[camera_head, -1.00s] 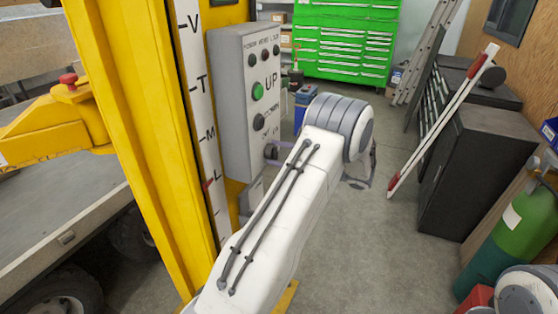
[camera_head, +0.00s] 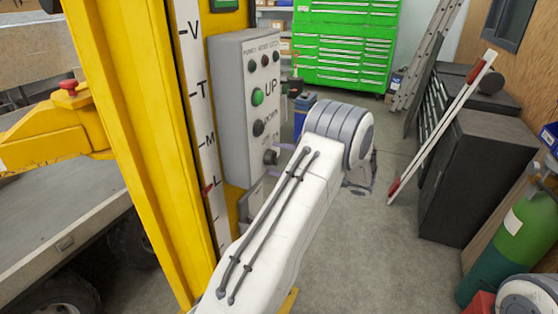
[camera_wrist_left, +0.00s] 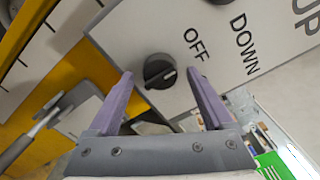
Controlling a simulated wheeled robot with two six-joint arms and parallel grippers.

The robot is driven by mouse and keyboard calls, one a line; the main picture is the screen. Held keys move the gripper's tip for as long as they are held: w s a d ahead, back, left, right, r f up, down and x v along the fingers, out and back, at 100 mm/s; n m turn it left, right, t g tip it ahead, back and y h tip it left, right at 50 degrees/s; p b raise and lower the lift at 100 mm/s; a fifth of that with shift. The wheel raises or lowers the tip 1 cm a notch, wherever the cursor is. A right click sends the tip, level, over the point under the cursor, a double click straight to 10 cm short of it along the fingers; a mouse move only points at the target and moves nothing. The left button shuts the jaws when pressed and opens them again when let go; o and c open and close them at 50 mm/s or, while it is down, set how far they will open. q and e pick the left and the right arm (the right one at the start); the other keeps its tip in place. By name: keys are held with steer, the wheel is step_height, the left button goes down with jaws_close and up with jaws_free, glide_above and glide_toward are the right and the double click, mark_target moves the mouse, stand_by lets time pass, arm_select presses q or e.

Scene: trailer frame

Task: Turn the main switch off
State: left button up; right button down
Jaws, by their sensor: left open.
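The main switch is a black rotary knob (camera_head: 270,157) low on the front of the grey control box (camera_head: 232,110). My left gripper (camera_wrist_left: 158,74) is open, with one purple finger on each side of the knob in that view. Whether the fingers touch it I cannot tell. In the head view my forearm and wrist hide most of this gripper. My right gripper is not in view.
Above the knob are a black button (camera_head: 258,128) marked DOWN and a green button (camera_head: 257,97) marked UP. A yellow post (camera_head: 135,130) stands left of the box. A dark cabinet (camera_head: 470,185) and a green gas cylinder (camera_head: 505,240) stand to the right. The floor between is clear.

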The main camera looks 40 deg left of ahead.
arm_select(q)
steer(key=b+v, duration=0.2)
steer(key=v, duration=0.8)
steer(key=shift+d, duration=0.2)
steer(key=shift+s, duration=0.1)
steer(key=s+d+f+m+t+h, duration=0.2)
steer(key=s+d+h, duration=0.7)
steer(key=s+d, duration=0.4)
steer(key=s+d+f+m+t+h, duration=0.2)
steer(key=s+d+h, duration=0.7)
steer(key=s+d, duration=0.5)
steer(key=s+f, duration=0.1)
steer(key=s, duration=0.2)
steer(key=shift+s+d, duration=0.2)
steer(key=shift+d, duration=0.05)
